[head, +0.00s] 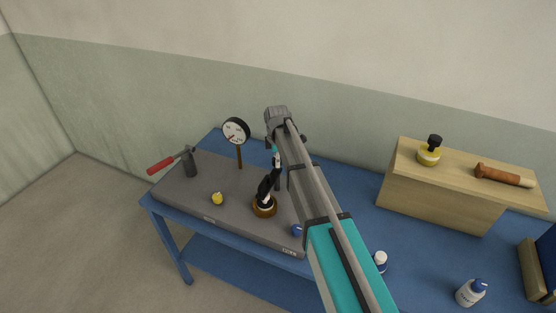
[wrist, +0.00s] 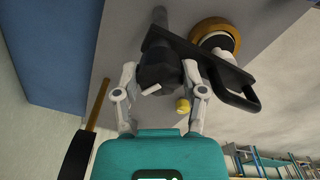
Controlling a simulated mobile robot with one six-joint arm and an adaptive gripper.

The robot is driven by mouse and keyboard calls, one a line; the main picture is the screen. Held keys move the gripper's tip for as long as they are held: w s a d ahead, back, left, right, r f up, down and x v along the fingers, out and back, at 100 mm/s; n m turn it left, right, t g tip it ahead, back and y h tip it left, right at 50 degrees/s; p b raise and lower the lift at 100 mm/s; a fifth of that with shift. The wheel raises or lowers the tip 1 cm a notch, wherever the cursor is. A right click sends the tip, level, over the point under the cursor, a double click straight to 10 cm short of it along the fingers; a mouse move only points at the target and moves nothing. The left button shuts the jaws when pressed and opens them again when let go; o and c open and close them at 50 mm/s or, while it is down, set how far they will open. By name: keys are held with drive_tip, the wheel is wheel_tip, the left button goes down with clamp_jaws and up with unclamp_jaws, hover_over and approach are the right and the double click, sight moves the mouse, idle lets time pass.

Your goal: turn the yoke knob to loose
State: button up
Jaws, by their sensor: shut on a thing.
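In the wrist view, a dark knob (wrist: 158,72), which I take as the yoke knob, sits between the two pale fingers of my gripper (wrist: 160,80). A small white mark shows on its near side. My gripper is shut on it. A black yoke arm (wrist: 195,52) with a looped handle (wrist: 240,92) runs past the knob toward a brass-ringed round part (wrist: 216,32). In the head view, the black yoke (head: 266,185) stands over the brass base; my arm hides most of my gripper and the knob. I cannot read any loose or tight marking.
A dial gauge (head: 236,131) on a brass stem and a red-handled part (head: 161,165) stand on the grey plate (head: 215,222). A yellow knob (head: 217,198) and a blue knob (head: 297,230) are nearby. A wooden box (head: 440,201) and white bottles (head: 470,293) are right.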

drive_tip(key=m, duration=0.4)
drive_tip(key=shift+s+m, duration=0.1)
drive_tip(key=shift+m, duration=0.2)
drive_tip(key=m, duration=0.3)
drive_tip(key=shift+m, duration=0.4)
drive_tip(key=m, duration=1)
drive_tip(key=shift+m, duration=0.4)
drive_tip(key=m, duration=0.3)
drive_tip(key=shift+m, duration=0.3)
drive_tip(key=m, duration=0.3)
drive_tip(key=shift+m, duration=0.3)
drive_tip(key=m, duration=0.4)
drive_tip(key=shift+m, duration=0.3)
